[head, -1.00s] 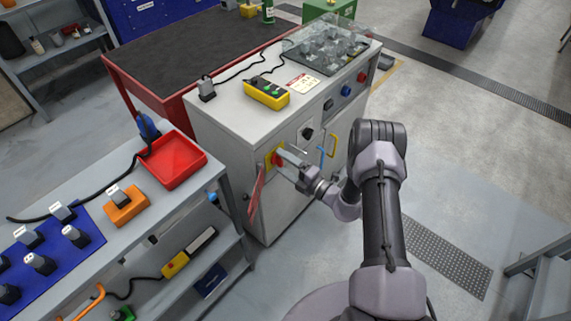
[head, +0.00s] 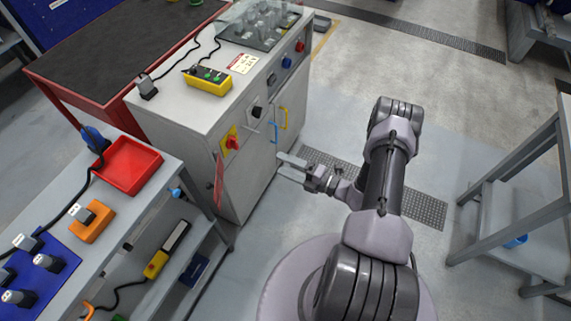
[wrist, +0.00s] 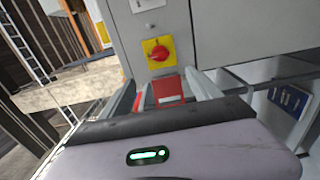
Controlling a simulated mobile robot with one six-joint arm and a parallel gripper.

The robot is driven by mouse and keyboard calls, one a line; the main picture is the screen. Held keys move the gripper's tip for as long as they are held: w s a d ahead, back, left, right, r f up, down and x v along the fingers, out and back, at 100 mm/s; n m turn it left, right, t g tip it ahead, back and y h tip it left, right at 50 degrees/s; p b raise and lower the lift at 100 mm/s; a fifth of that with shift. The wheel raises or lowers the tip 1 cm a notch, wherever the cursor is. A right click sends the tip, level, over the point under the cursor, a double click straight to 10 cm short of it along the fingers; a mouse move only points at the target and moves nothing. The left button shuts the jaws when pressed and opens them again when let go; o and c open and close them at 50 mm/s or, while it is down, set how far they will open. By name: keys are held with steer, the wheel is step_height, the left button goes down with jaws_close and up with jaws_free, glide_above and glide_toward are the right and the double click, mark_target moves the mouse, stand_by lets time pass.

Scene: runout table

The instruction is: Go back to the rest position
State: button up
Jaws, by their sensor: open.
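My gripper (head: 283,167) is open and empty in the head view. It is held in the air in front of the white machine cabinet (head: 235,185), apart from its front face. In the wrist view its two fingers (wrist: 168,90) point toward the cabinet, with clear space between them. The red rotary switch on its yellow plate (head: 231,142) is on the cabinet front, to the left of the gripper in the head view. It also shows in the wrist view (wrist: 158,50), above and beyond the fingers. A red tag (head: 219,180) hangs below it.
A bench with a red tray (head: 128,166) and an orange block (head: 92,222) stands at the left. A yellow pendant (head: 208,82) lies on the cabinet top. A grey rack (head: 520,210) stands at the right. Open floor lies between the cabinet and the rack.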

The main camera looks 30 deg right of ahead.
steer(key=shift+w, duration=0.1)
steer(key=s+a+r+n+g+y, duration=0.1)
steer(key=a+r+n+g, duration=0.35)
steer(key=r+n, duration=0.35)
steer(key=s+a+r+n+g, duration=0.2)
steer(key=a+r+n+g, duration=0.25)
steer(key=r+n, duration=0.3)
steer(key=s+a+r+n+g+y, duration=0.1)
steer(key=a+r+n+g, duration=0.35)
steer(key=r+n, duration=0.35)
steer(key=s+r+n+t+h, duration=0.4)
steer(key=s+r+n+h, duration=0.6)
steer(key=s+r+n, duration=0.4)
steer(key=s+n, duration=0.1)
steer(key=n, duration=0.4)
steer(key=shift+s+a+t+h, duration=0.25)
steer(key=shift+a+t+h, duration=0.05)
steer(key=shift+t, duration=0.05)
